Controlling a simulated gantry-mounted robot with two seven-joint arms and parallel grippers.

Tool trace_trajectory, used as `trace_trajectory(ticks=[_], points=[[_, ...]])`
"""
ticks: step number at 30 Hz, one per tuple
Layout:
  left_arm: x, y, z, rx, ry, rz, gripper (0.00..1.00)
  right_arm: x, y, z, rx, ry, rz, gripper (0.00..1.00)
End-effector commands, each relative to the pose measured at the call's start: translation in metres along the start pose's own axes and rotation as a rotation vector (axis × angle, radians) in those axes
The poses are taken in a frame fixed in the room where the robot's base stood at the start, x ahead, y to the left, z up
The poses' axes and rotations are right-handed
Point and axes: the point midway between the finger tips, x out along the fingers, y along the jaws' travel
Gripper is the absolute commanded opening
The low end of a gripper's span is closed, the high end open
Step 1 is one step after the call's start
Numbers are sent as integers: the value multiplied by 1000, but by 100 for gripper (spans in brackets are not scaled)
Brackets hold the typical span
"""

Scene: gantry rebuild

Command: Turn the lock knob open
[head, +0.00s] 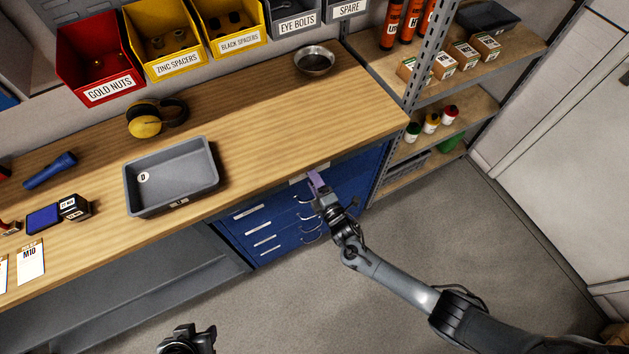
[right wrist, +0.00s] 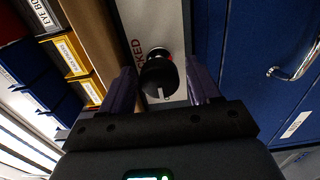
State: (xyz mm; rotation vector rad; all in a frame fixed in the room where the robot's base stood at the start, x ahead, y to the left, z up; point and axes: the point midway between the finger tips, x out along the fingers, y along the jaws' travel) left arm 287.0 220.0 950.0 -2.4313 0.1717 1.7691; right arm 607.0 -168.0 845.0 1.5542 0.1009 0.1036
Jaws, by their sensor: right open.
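The lock knob (right wrist: 158,77) is black and round with a pale mark, mounted on a light plate (right wrist: 160,20) that carries the letters "OCKED", partly hidden. My right gripper (right wrist: 163,88) is open, with one purple finger on each side of the knob; I cannot tell whether either touches it. In the head view my right gripper (head: 316,184) is at the top of the blue drawer cabinet (head: 262,232), under the workbench edge, and the knob is hidden there. My left gripper (head: 187,340) shows only partly at the bottom edge, and its fingers are unclear.
The wooden workbench (head: 265,125) overhangs the cabinet. A grey tray (head: 130,196) stands near its front edge. Metal drawer handles (head: 311,238) stick out below my right gripper. A shelf unit (head: 425,178) stands to the right. The floor in front is clear.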

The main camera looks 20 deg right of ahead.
Motion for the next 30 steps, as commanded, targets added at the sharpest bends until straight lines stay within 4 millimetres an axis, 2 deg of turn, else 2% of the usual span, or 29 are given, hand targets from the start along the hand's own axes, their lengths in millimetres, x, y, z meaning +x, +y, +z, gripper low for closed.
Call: trace_trajectory(ticks=[7, 21, 30], points=[[-4, 1, -2, -6, 1, 5, 43, -15, 1, 2, -1, -2, 1, 64], [-12, 2, -4, -8, 1, 6, 43, -90, 0, 0, 0, 0, 0, 64], [-13, 0, -4, 0, 0, 0, 43, -108, 0, -1, 0, 1, 0, 64]])
